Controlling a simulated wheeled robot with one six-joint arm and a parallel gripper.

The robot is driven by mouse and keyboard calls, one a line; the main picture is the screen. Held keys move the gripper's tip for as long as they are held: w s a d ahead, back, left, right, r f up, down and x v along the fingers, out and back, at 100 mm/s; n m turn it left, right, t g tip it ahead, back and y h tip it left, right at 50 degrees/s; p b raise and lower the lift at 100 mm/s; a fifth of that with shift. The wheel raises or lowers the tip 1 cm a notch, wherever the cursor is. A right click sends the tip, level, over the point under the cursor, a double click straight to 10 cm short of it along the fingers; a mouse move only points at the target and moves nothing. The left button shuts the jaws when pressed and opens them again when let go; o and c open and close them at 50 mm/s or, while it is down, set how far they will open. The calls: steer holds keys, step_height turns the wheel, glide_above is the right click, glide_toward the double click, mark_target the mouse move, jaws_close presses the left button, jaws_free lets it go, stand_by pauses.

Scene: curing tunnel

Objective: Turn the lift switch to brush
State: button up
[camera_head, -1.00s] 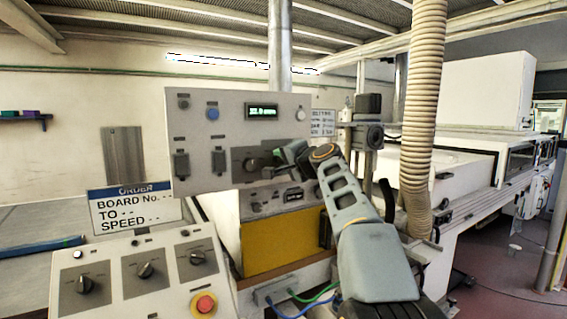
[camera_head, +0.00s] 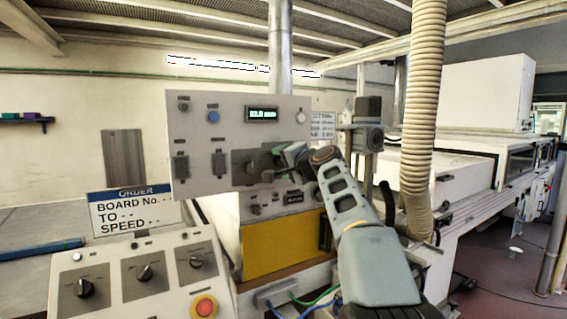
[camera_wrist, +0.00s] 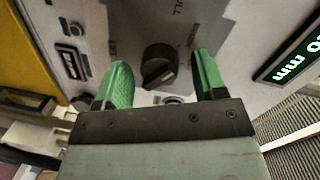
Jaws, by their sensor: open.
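A dark round switch knob (camera_wrist: 159,66) with a raised grip bar sits on the grey upright panel in the wrist view. It lies between the two green fingertips of my gripper (camera_wrist: 162,79), with a visible gap on each side. The fingers are open. Small labels surround the knob, but most are too blurred to read. In the head view my gripper (camera_head: 284,153) is at the lower right of the upright panel (camera_head: 240,104) and largely hides this knob. A lit display (camera_head: 262,115) with green digits is above it; it also shows in the wrist view (camera_wrist: 293,58).
A sloped console (camera_head: 140,270) with several black knobs and a red stop button (camera_head: 204,306) stands at lower left. An order sign (camera_head: 133,211) stands behind it. A yellow panel (camera_head: 283,245) is below my gripper. A ribbed hose (camera_head: 424,120) hangs right of my arm.

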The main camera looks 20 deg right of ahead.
steer(key=s+d+r+b, duration=0.1)
steer(key=s+d+b, duration=0.1)
steer(key=s, duration=1.1)
steer(key=shift+s+d+b, duration=0.2)
steer(key=shift+s+b, duration=0.05)
steer(key=shift+b, duration=0.45)
steer(key=shift+r, duration=0.1)
